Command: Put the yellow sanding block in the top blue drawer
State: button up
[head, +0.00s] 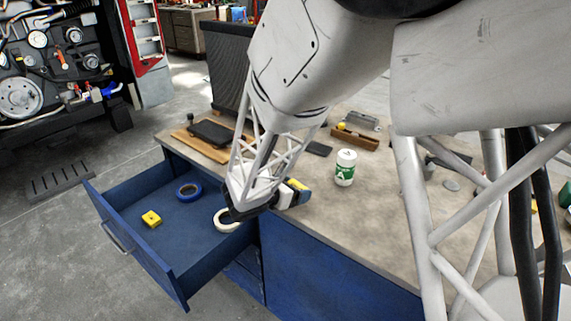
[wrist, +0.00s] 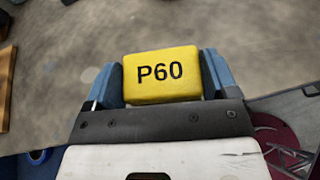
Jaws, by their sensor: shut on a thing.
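My gripper (head: 292,192) is shut on the yellow sanding block (head: 299,184), which is mostly hidden behind it in the head view. In the wrist view the block (wrist: 160,75), marked P60, sits between the two blue fingers of my gripper (wrist: 162,78). My gripper is near the bench's front edge, beside the right end of the open drawer. The top blue drawer (head: 187,242) is pulled out at the left of the bench.
The drawer holds a blue tape roll (head: 189,191), a small yellow item (head: 151,218) and a cream tape roll (head: 227,221). On the bench (head: 352,215) stand a white-and-green tub (head: 345,168) and a wooden tray (head: 355,139). The drawer's middle floor is clear.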

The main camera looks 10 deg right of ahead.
jog(key=shift+w, duration=0.1)
jog(key=w+a+r+n+t+y, duration=0.1)
jog(key=w+a+n+t+y, duration=0.15)
jog(key=a, duration=0.65)
jog(key=w+a+r+n+t+y, duration=0.15)
jog(key=w+a+n+y, duration=0.25)
jog(key=a, duration=0.4)
jog(key=w+a+r+n+t+y, duration=0.1)
jog(key=w+a+n+t+y, duration=0.15)
jog(key=a, duration=0.65)
jog(key=s+a+r+n+g+y, duration=0.1)
jog(key=a+r+n+y, duration=0.1)
jog(key=a, duration=0.5)
jog(key=s+a+r+n+g+y, duration=0.1)
jog(key=a+n+y, duration=0.3)
jog(key=a, duration=0.4)
jog(key=s+a+r+n+g+y, duration=0.2)
jog(key=a+r+n+y, duration=0.1)
jog(key=a, duration=0.4)
jog(key=shift+s+a+r+n+y, duration=0.25)
jog(key=shift+r+n+y, duration=0.15)
jog(key=shift+r+y, duration=0.3)
jog(key=shift+d+f, duration=0.1)
